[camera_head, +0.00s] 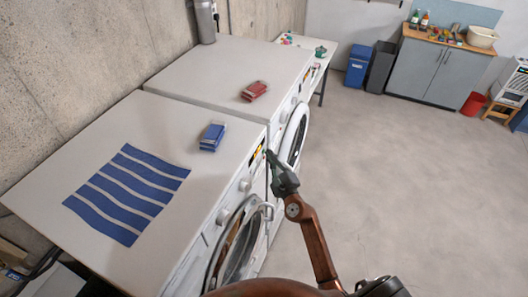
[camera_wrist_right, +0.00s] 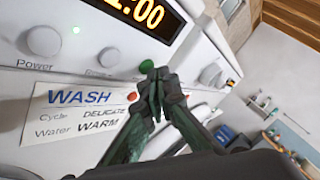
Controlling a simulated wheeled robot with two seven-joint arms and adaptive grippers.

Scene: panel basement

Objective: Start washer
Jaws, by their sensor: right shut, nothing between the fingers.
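The near white machine (camera_head: 219,215) has a control panel with a lit orange display (camera_head: 257,153), which also shows in the right wrist view (camera_wrist_right: 140,15). Below the display are a green button (camera_wrist_right: 147,66), a red button (camera_wrist_right: 131,96) and a label (camera_wrist_right: 85,112) reading WASH, Cycle DELICATE, Water WARM. A small green light glows by the Power knob (camera_wrist_right: 44,40). My right gripper (camera_head: 268,155) is shut and empty at the panel's right end. In the right wrist view its fingertips (camera_wrist_right: 157,80) are just beside the green button; I cannot tell whether they touch it. My left gripper is out of view.
A second white machine (camera_head: 215,68) stands behind the first, with a red box (camera_head: 254,91) on top. A blue box (camera_head: 212,137) and a striped cloth (camera_head: 130,190) lie on the near machine. The round door (camera_head: 232,250) is below the panel. The floor to the right is clear.

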